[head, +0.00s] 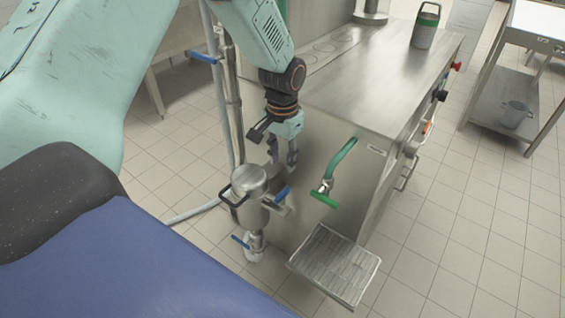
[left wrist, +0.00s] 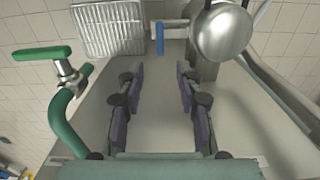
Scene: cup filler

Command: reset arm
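My left gripper (head: 283,160) hangs fingers-down beside the side wall of the steel machine (head: 370,85). In the left wrist view the two fingers (left wrist: 159,75) stand apart with nothing between them, so it is open. A steel pot-like vessel (head: 246,180) with a dark handle is just below and left of the fingers; it shows in the left wrist view (left wrist: 222,33) at the top right. A blue-handled valve (head: 283,194) sits at its side. A green tap (head: 341,158) with a green lever is to the right of the fingers. My right gripper is not in view.
A slatted drip tray (head: 335,265) sticks out below the tap. A vertical pipe (head: 233,100) with a blue lever stands left of my gripper. A metal cup (head: 515,114) sits on the lower shelf of a right-hand table.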

